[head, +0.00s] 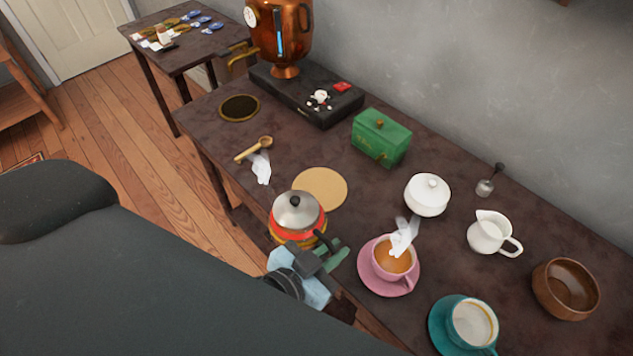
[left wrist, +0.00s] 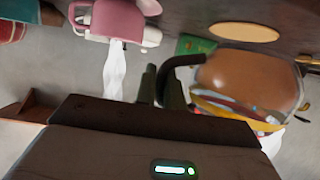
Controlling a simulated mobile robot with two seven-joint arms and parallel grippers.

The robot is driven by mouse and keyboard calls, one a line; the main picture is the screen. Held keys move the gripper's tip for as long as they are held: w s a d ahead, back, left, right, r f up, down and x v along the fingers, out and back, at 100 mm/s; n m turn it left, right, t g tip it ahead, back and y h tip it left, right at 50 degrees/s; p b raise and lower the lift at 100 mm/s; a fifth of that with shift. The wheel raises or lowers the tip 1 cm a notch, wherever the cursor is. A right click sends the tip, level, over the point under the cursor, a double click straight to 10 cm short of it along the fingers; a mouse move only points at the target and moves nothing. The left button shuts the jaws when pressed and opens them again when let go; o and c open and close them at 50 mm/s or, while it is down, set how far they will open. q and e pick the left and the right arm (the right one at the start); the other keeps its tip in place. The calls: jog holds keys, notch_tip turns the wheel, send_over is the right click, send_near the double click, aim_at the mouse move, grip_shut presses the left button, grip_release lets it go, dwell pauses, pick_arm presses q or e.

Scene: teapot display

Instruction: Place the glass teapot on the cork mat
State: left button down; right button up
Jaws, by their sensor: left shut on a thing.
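The glass teapot (head: 298,222) has a silver lid, an orange-red body and a dark handle. It appears near the table's front edge, just below the cork mat in the head view. It also shows in the left wrist view (left wrist: 248,80). My left gripper (head: 325,254) is shut on its dark handle; the fingers also show in the left wrist view (left wrist: 160,88). The round tan cork mat (head: 325,186) is bare where visible and partly hidden by the teapot's lid. It also shows in the left wrist view (left wrist: 243,32). My right gripper is not in view.
A pink cup (head: 394,262) on a saucer stands right of the teapot. A green tin (head: 381,138) and white lidded bowl (head: 427,196) stand behind. A teal cup (head: 472,324), white jug (head: 490,232) and brown bowl (head: 566,289) are farther right.

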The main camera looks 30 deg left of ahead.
pick_arm(q)
jog(key=w+a, duration=0.1)
jog(key=w, duration=0.4)
jog(key=w+a+f, duration=0.1)
jog(key=w, duration=0.4)
jog(key=w+a+p, duration=0.1)
jog(key=w, duration=0.4)
jog(key=shift+w+f, duration=0.3)
jog(key=shift+w, duration=0.1)
jog(key=shift+d+f, duration=0.1)
jog(key=shift+f, duration=1.4)
jog(key=shift+f, duration=0.2)
jog(key=c, duration=1.5)
grip_release()
jog(key=shift+s+f, duration=0.1)
jog(key=shift+s+r, duration=0.2)
jog(key=shift+r, duration=0.05)
jog(key=v, duration=1.1)
jog(key=shift+s+a, duration=0.2)
jog(key=shift+s, duration=0.05)
